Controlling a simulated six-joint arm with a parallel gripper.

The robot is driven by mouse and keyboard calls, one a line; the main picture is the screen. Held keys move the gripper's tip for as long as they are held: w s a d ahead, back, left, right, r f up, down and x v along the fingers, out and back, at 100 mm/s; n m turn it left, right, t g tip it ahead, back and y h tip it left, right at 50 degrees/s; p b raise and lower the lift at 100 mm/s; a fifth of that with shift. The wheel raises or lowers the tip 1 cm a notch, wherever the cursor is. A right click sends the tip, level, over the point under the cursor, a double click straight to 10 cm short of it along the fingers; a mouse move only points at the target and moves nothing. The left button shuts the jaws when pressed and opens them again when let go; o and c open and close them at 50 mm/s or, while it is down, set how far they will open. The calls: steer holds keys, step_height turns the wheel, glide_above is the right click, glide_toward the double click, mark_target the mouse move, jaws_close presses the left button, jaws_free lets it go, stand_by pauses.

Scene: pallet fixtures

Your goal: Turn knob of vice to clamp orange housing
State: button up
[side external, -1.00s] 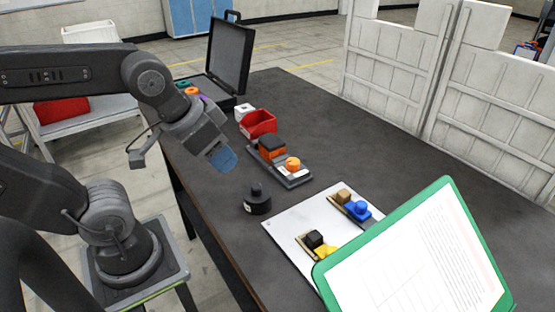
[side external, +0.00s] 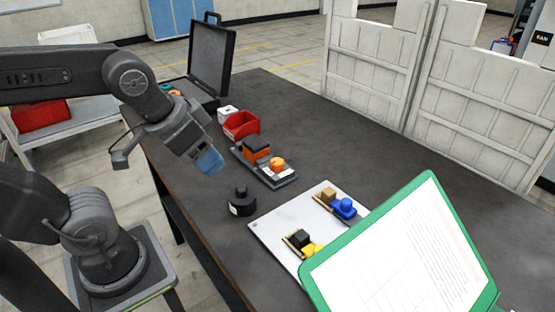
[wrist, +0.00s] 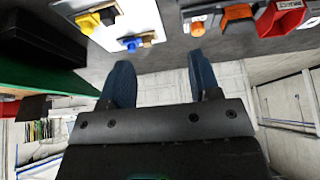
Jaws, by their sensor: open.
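The orange housing (side external: 256,156) sits at the far end of a grey vice (side external: 288,181), with a dark block over it. An orange round knob (side external: 278,162) is at the vice's near end. In the wrist view, the knob (wrist: 197,28) and housing (wrist: 238,13) show at the top, beyond the fingertips. My gripper (side external: 210,162) has blue fingers and hangs above the table, left of the vice and apart from it. In the wrist view my gripper (wrist: 161,78) is open with nothing between its fingers. I cannot tell whether the vice jaw touches the housing.
A red bin (side external: 241,126) and a white block (side external: 228,115) stand behind the vice. A black round object (side external: 242,203) stands in front. A white board (side external: 275,236) carries blue and yellow knobbed fixtures. A green-framed sheet (side external: 312,285) fills the front right. Table right of the vice is clear.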

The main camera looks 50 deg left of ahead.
steer(key=shift+o, duration=0.4)
steer(key=w+a+r+m+g, duration=0.2)
steer(key=w+m, duration=0.5)
steer(key=w, duration=0.5)
steer(key=shift+a+m+g, duration=0.3)
steer(key=shift+a+g, duration=0.3)
steer(key=shift+a, duration=0.15)
steer(key=m+g, duration=0.2)
steer(key=m, duration=0.5)
glide_above(277, 161)
step_height(277, 161, down, 5)
step_height(277, 161, down, 14)
steer(key=shift+r, duration=0.25)
steer(key=c, duration=0.9)
steer(key=shift+c, duration=0.2)
